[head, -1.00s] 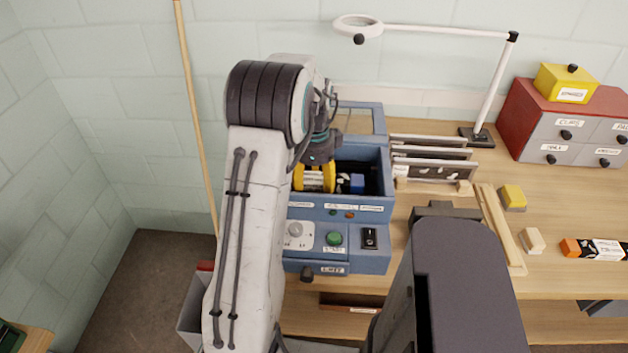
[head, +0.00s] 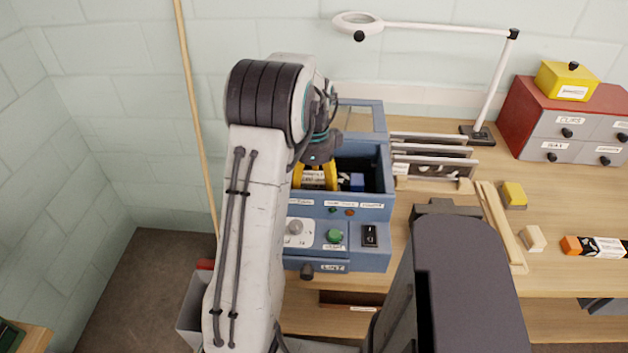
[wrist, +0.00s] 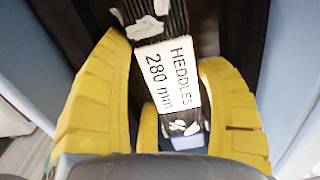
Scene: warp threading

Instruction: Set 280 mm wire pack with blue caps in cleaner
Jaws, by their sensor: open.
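The wire pack (wrist: 172,75), labelled "HEDDLES 280 mm", lies in the open bay of the blue cleaner (head: 375,207). One blue cap (head: 357,182) shows at its right in the head view. A blue cap (wrist: 187,141) also shows near the bottom of the wrist view. The pack's other end is hidden in the head view by my arm and gripper. My gripper (head: 315,180) reaches down into the bay, its yellow fingers on either side of the pack. The fingers (wrist: 168,115) are open, with gaps beside the label.
The cleaner's front has knobs and a green button (head: 334,236). Right of it stand a slotted rack (head: 435,165) and a wooden rail (head: 500,228). Yellow (head: 514,195) and cream (head: 533,238) blocks and an orange-capped pack (head: 595,247) lie on the bench. A lamp (head: 480,134) stands behind.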

